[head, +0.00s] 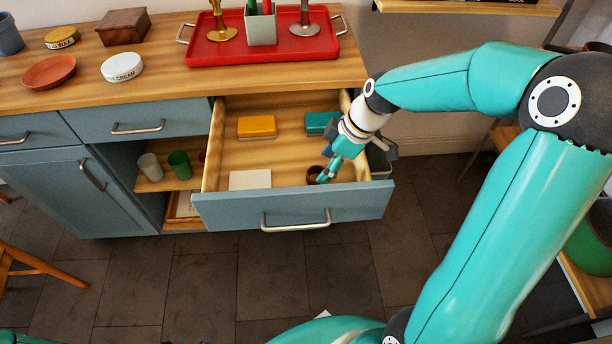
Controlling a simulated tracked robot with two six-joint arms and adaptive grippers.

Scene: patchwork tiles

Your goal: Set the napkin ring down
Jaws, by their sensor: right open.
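The napkin ring (314,174) is a small dark brown ring inside the open drawer (292,208), near its front right part. My right gripper (326,174) reaches down into the drawer at the ring's right side. Its jaws are open, and the fingertips partly cover the ring. I cannot tell whether a finger touches the ring. The ring appears to rest on the drawer floor. My left gripper is not in view.
The drawer also holds a yellow box (257,126), a teal box (320,122) and a white block (249,180). A red tray (210,52) with candlesticks stands on the counter above. The drawer's middle floor is clear.

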